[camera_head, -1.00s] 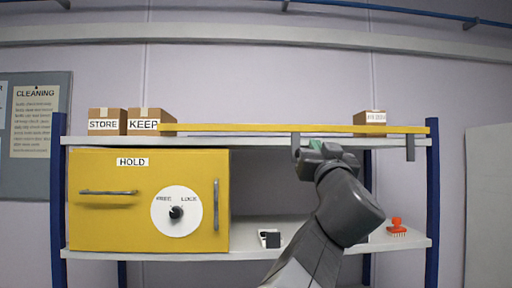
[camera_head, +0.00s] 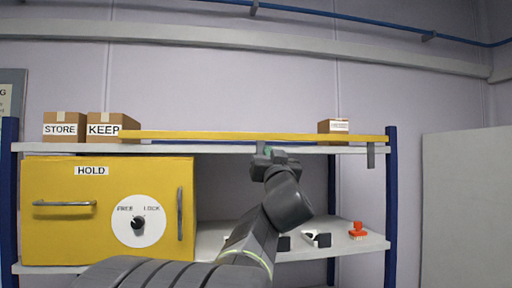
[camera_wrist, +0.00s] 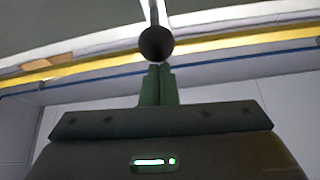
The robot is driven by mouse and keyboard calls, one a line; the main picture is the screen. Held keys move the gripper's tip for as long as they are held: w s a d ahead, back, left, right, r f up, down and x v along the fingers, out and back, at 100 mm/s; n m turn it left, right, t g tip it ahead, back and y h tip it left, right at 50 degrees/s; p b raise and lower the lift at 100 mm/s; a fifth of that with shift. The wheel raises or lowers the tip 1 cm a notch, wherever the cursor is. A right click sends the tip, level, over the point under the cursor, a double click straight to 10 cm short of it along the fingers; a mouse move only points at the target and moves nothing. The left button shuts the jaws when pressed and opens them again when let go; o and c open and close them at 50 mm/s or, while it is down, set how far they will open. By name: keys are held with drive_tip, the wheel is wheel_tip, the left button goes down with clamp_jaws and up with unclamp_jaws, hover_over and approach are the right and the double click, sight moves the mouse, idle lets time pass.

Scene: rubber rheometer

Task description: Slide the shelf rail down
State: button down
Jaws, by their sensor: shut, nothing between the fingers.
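The yellow shelf rail (camera_head: 230,135) runs level along the front of the upper shelf in the head view. A grey bar (camera_head: 371,155) hangs down near its right end. My gripper (camera_head: 263,151) is just below the rail, left of that bar, and hides part of the shelf edge. In the wrist view the yellow rail (camera_wrist: 245,40) crosses above my gripper (camera_wrist: 158,68). Its green fingers are shut and empty. A dark round knob (camera_wrist: 157,43) on a rod is just beyond the fingertips; I cannot tell whether they touch.
A yellow HOLD cabinet (camera_head: 95,225) with a FREE/LOCK dial (camera_head: 138,224) stands at left. STORE (camera_head: 64,127) and KEEP (camera_head: 104,127) boxes and a small box (camera_head: 333,126) are on top.

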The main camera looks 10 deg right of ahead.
drive_tip(key=shift+f, duration=0.15)
wheel_tip(320, 180, down, 5)
drive_tip(key=b, duration=0.3)
drive_tip(key=shift+f+b, duration=0.1)
drive_tip(key=shift+b, duration=0.3)
